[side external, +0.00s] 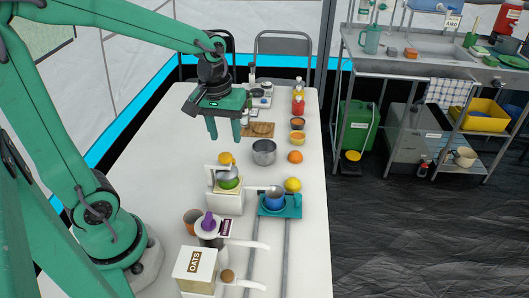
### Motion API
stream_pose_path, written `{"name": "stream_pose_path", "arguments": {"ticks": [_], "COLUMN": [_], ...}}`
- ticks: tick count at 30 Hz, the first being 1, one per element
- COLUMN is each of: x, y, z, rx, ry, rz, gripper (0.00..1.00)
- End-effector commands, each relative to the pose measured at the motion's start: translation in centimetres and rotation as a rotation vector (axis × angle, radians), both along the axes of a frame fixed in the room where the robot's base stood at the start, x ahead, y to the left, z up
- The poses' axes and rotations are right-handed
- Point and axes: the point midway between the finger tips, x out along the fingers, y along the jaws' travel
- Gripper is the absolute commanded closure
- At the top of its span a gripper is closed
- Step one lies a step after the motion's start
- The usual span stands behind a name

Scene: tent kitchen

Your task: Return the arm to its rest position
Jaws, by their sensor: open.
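My gripper (226,136) is at the end of my green arm, above the white table (176,150). Its two green fingers point down and stand apart, with nothing between them. It hangs in the air behind and a little left of a grey metal bowl (264,152). My arm reaches in from the left, with its base at the lower left.
An OATS box (196,268) stands in front. Bottles (298,104) stand behind. The table's left side is mostly clear.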

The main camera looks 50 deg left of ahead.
Motion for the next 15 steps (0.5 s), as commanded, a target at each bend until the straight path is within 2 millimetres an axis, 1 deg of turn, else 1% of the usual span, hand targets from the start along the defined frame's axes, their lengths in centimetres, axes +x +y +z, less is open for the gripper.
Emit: {"name": "stream_pose_path", "arguments": {"ticks": [1,6,15], "x": [-0.5,-2.1,-5.3], "y": [-0.2,-0.9,-1.9], "z": [0.7,2.6,5.1], "rx": [0.005,0.029,0.089], "ry": [-0.027,-0.107,-0.245], "rz": [-0.035,-0.162,-0.385], "gripper": [0.58,0.58,0.58]}}
